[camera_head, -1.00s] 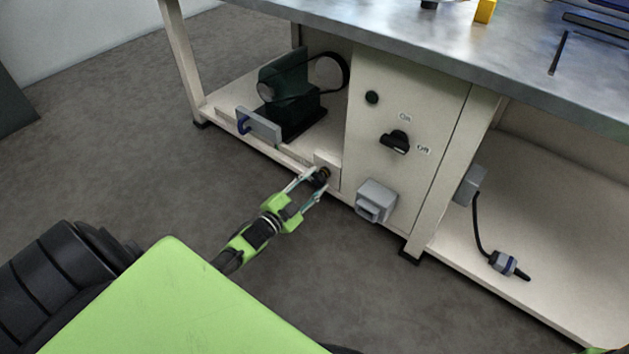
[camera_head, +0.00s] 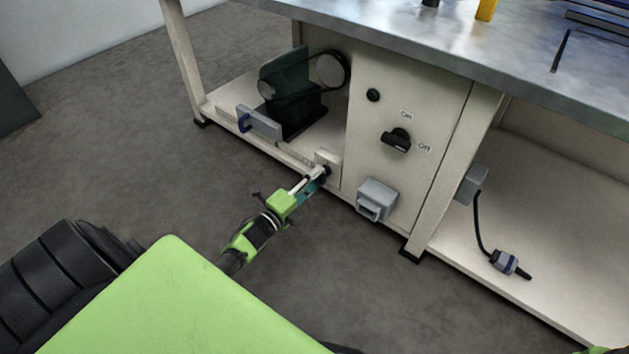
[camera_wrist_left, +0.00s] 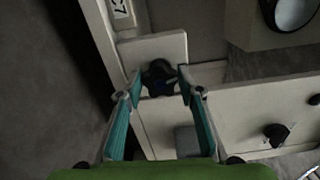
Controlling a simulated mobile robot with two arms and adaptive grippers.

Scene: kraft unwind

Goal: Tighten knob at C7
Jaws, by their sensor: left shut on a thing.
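The dark knob (camera_wrist_left: 159,77) sits on a pale block (camera_wrist_left: 150,48) beside a label that reads C7 (camera_wrist_left: 119,10) in the left wrist view. In the head view the knob (camera_head: 325,171) shows at the lower edge of the bench's cabinet, partly hidden by my fingers. My left gripper (camera_head: 318,178) reaches it from the lower left. In the left wrist view the fingertips of my left gripper (camera_wrist_left: 158,86) are on either side of the knob, shut on it. My right gripper does not show.
A belt-driven machine (camera_head: 290,90) stands on the left shelf. A cable with a plug (camera_head: 504,262) lies on the right shelf.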

